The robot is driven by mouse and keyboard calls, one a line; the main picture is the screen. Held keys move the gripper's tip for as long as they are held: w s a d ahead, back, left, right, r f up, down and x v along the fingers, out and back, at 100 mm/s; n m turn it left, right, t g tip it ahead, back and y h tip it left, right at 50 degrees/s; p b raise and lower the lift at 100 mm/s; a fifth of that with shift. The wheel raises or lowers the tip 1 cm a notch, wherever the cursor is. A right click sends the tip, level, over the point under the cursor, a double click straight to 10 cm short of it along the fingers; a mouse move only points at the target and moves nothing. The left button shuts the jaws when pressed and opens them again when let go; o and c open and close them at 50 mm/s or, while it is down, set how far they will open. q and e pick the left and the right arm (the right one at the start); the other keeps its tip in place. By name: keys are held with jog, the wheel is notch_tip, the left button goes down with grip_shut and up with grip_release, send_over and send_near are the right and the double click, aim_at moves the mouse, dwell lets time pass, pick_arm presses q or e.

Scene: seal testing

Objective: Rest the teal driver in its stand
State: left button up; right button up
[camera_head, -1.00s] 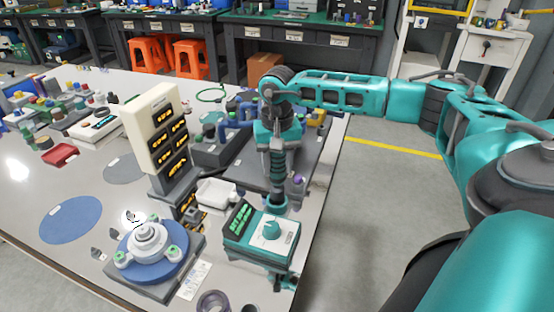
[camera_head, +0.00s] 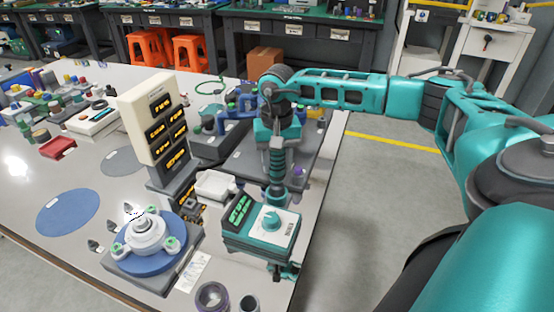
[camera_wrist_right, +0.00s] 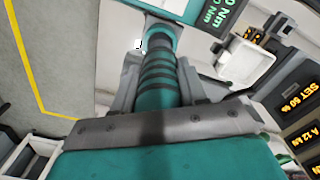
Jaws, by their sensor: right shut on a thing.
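My right gripper (camera_head: 277,158) is shut on the teal driver (camera_head: 277,183), which has a dark banded grip and hangs roughly upright. The driver also shows in the right wrist view (camera_wrist_right: 157,82), between the fingers, with a round teal end away from the palm. In the head view its lower end is just behind the teal meter box (camera_head: 262,228), which has green digits and a teal dial on a white top. I cannot tell whether the driver touches anything below. I cannot make out the stand for certain. My left gripper is not in view.
A cream display tower (camera_head: 148,115) stands left of the driver, beside a white tray (camera_head: 214,186). A blue round fixture (camera_head: 148,240) with a white hub is at the front left. Two small cups (camera_head: 212,296) are at the front edge. The table's right edge is close.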

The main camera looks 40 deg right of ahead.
jog(key=shift+f, duration=0.3)
jog(key=shift+f+b, duration=0.4)
jog(key=shift+b, duration=0.1)
jog(key=shift+f, duration=0.3)
dwell(0.8)
dwell(0.4)
jog(key=o, duration=1.2)
jog(key=shift+f, duration=0.1)
jog(key=shift+o, duration=0.2)
